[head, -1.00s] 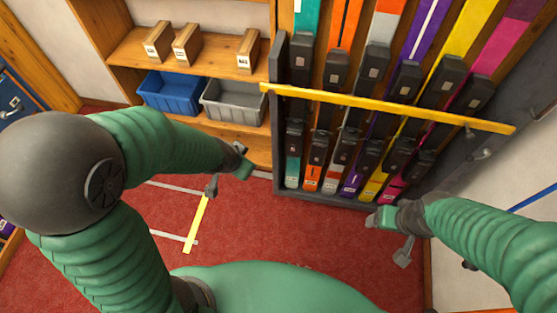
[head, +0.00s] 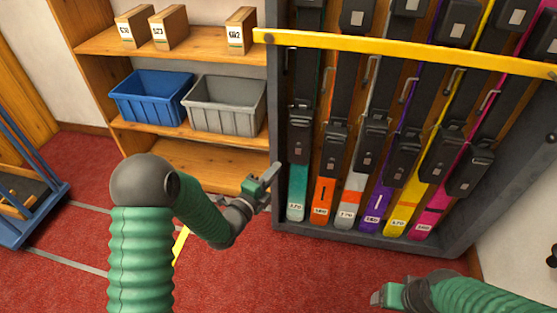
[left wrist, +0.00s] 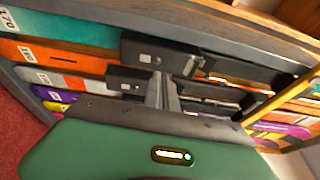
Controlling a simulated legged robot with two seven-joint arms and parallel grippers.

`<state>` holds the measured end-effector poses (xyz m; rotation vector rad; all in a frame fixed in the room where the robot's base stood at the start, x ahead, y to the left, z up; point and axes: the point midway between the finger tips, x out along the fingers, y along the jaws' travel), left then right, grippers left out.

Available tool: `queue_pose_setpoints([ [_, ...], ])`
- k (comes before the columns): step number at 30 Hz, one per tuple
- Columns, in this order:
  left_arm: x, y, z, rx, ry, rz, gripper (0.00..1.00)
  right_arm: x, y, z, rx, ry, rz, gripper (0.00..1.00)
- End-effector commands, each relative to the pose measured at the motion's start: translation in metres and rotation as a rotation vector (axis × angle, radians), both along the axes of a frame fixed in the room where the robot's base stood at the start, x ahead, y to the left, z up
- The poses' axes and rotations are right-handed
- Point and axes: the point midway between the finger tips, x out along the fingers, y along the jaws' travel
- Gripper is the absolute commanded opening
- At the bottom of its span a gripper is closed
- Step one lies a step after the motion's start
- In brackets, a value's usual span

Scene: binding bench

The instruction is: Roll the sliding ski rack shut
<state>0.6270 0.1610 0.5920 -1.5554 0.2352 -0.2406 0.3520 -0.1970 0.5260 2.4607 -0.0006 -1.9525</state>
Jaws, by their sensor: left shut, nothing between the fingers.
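The ski rack (head: 277,130) is a dark grey frame on the right of the head view, with several coloured skis upright in it and a yellow bar (head: 400,50) across its front. Its side and skis also fill the left wrist view, tilted, with black bindings (left wrist: 150,50) beyond the fingers. My left gripper (head: 270,177) is shut and empty at the lower left edge of the rack. Its fingers show in the left wrist view (left wrist: 163,92); I cannot tell whether they touch the rack. My right gripper (head: 382,298) is low in front of the rack, its fingers unclear.
Wooden shelves left of the rack hold a blue bin (head: 150,100), a grey bin (head: 227,108) and several small boxes (head: 170,27). A blue-framed cart (head: 38,215) stands at the far left. Red carpet (head: 290,275) with tape lines lies open in front of the rack.

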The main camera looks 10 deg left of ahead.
Motion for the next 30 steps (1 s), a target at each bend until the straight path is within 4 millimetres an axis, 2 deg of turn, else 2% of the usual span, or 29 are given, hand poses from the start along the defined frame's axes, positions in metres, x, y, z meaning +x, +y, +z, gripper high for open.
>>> queue_pose_setpoints([
  [6, 0.001, 0.000, 0.001, -0.001, 0.003, 0.000, 0.00, 0.000, 0.000, 0.001, 0.000, -0.001, 0.000, 0.74],
  [10, 0.012, -0.004, -0.001, -0.001, 0.001, 0.000, 0.00, 0.000, 0.000, -0.005, 0.000, 0.000, 0.000, 0.74],
  [23, 0.097, -0.031, -0.004, -0.003, 0.002, 0.000, 0.00, 0.000, 0.000, -0.046, 0.000, 0.000, 0.000, 0.74],
  [26, 0.096, -0.009, -0.003, -0.001, 0.003, 0.007, 0.00, 0.000, 0.000, -0.055, 0.000, 0.000, 0.000, 0.74],
  [30, 0.095, 0.006, -0.001, -0.001, 0.003, 0.003, 0.00, 0.000, 0.000, -0.061, 0.000, 0.000, 0.000, 0.74],
])
